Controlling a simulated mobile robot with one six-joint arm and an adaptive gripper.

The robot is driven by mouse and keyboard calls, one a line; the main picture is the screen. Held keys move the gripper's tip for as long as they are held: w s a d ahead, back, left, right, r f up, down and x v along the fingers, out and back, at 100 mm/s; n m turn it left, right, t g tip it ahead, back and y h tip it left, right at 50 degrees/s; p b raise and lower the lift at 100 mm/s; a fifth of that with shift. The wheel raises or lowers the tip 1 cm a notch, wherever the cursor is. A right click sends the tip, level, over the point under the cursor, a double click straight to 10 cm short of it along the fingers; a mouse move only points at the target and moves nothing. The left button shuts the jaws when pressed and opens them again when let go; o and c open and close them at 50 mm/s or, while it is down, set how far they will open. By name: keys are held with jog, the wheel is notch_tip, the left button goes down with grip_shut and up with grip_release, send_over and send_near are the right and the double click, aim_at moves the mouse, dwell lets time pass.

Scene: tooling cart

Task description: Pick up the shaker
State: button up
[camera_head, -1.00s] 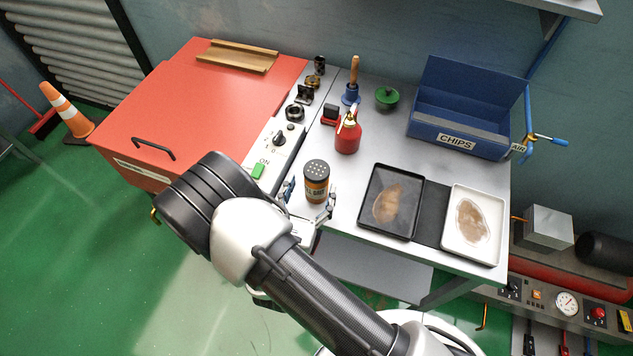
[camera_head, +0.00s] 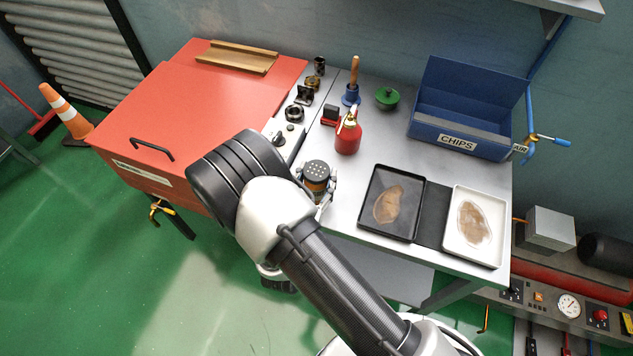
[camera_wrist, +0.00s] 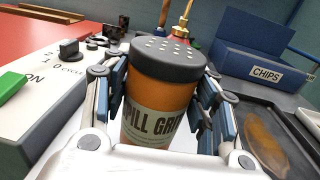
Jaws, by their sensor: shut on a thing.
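The shaker (camera_head: 317,178) is an orange-brown cylinder with a dark, perforated cap and a pale label. In the wrist view the shaker (camera_wrist: 160,92) stands upright between the two fingers of my gripper (camera_wrist: 160,105), which is shut on it. The label reads in part "PILL GR". In the head view my gripper (camera_head: 316,193) is at the front edge of the grey cart top, and my arm hides part of it. I cannot tell whether the shaker's base touches the cart top.
A red oil can (camera_head: 348,136) stands behind the shaker. A black tray (camera_head: 371,224) and a white tray (camera_head: 449,240) lie to the right. A blue CHIPS bin (camera_head: 462,125) is at the back. The red cabinet (camera_head: 200,110) and control panel are left.

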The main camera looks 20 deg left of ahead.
jog(key=c, duration=0.7)
jog(key=shift+o, duration=0.2)
